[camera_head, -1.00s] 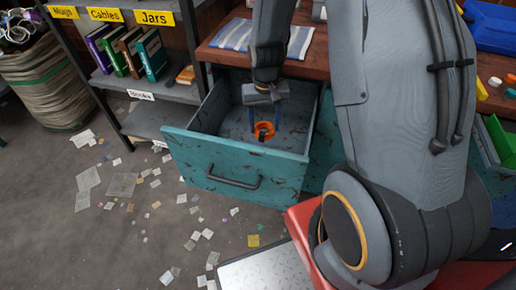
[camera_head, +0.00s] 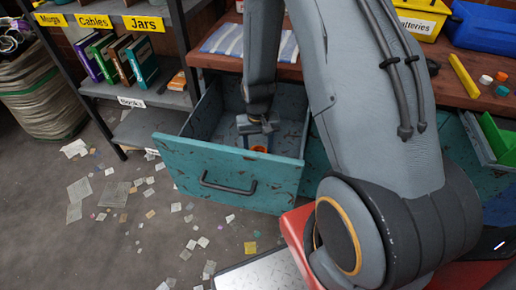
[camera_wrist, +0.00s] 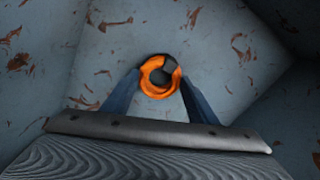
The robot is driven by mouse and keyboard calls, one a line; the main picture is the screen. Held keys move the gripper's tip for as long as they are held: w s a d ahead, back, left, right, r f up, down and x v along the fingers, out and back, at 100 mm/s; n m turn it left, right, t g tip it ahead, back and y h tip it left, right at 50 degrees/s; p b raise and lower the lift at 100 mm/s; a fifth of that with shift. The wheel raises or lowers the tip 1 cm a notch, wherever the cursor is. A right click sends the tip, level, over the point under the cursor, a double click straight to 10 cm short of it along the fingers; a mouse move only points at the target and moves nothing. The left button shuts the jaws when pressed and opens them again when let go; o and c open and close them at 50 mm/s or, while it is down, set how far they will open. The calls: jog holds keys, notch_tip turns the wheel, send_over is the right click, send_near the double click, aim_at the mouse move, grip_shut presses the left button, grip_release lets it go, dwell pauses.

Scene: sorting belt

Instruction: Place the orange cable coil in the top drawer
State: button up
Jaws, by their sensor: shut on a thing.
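The orange cable coil (camera_wrist: 148,66) is between the two fingers of my gripper (camera_wrist: 160,82) in the wrist view, with a dark part in its middle. In the head view only a bit of the coil (camera_head: 259,149) shows, partly hidden by my gripper (camera_head: 257,142) and the drawer front. My gripper is shut on the coil, low inside the open teal top drawer (camera_head: 230,172). I cannot tell whether the coil touches the drawer floor.
The wooden worktop (camera_head: 290,70) lies just behind the drawer, with a striped cloth (camera_head: 245,40) on it. A shelf with books (camera_head: 128,60) stands at the left. Paper scraps litter the floor. The rest of the drawer looks empty.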

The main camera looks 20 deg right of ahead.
jog(key=shift+f, duration=0.15)
jog(key=o, duration=1.1)
jog(key=s+a+r+n+p, duration=0.1)
jog(key=s+a+r, duration=0.15)
jog(key=r, duration=0.95)
jog(key=s+a+r+p, duration=0.1)
jog(key=s+r, duration=0.2)
jog(key=r, duration=0.8)
jog(key=s+a+r, duration=0.1)
jog(key=s+r, duration=0.2)
jog(key=s, duration=0.1)
jog(key=s+a+r+n, duration=0.1)
jog(key=s+r, duration=0.2)
jog(key=s+a+r+n, duration=0.1)
jog(key=s+r, duration=0.2)
jog(key=s, duration=0.1)
jog(key=shift+s+a+r, duration=0.1)
jog(key=shift+s+a, duration=0.25)
jog(key=shift+a, duration=0.05)
